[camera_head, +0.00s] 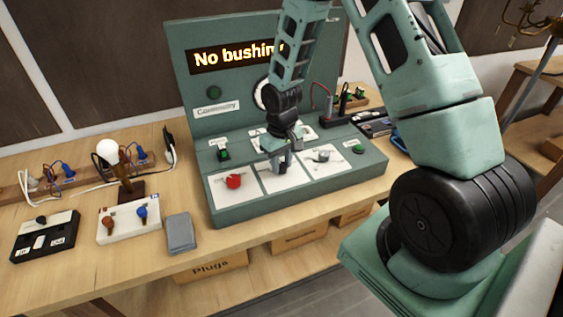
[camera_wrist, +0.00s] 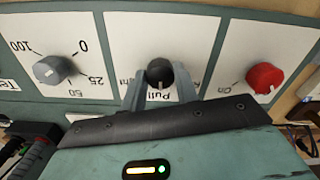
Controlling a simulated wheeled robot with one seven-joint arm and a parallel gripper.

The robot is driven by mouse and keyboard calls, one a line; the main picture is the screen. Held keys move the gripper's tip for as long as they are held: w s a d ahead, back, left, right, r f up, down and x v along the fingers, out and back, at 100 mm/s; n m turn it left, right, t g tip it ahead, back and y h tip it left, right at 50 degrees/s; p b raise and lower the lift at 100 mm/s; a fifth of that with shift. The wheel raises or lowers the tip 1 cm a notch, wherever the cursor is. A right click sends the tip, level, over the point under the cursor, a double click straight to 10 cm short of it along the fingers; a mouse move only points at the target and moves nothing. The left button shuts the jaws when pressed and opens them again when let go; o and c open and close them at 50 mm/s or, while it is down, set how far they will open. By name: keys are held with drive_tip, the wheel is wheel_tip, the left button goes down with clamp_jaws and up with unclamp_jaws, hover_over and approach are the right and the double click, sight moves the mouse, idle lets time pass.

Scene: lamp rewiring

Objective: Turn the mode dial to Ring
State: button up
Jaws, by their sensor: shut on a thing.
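The mode dial, a dark round knob (camera_wrist: 160,72), sits on the middle white card of the panel in the wrist view. My gripper (camera_wrist: 161,84) is shut on it, with one finger on each side. A light mark shows on the dial's face. The labels around it are upside down and partly covered, so I cannot tell which setting it points to. In the head view my gripper (camera_head: 281,160) is down at the middle card and hides the dial. The teal test console (camera_head: 200,97) carries a display (camera_head: 235,54) reading "No bushing", partly covered by my arm.
A red knob (camera_wrist: 265,77) and a grey numbered dial (camera_wrist: 55,69) flank the mode dial. Green buttons (camera_head: 223,154) and probes (camera_head: 330,103) are on the console. A bulb on a stand (camera_head: 108,152), small boxes and a grey block (camera_head: 180,233) lie left on the bench.

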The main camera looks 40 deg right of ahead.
sight(282, 165)
drive_tip(key=n, duration=0.5)
drive_tip(key=shift+w+r+p, duration=0.1)
drive_tip(key=shift+r+p, duration=0.05)
drive_tip(key=shift+p, duration=0.25)
drive_tip(key=n+p, duration=0.1)
drive_tip(key=n, duration=0.5)
drive_tip(key=shift+d+n, duration=0.1)
drive_tip(key=shift+n, duration=0.2)
drive_tip(key=o, duration=1)
wheel_tip(282, 165, up, 17)
drive_tip(key=shift+r+b, duration=0.15)
drive_tip(key=shift+b, duration=0.4)
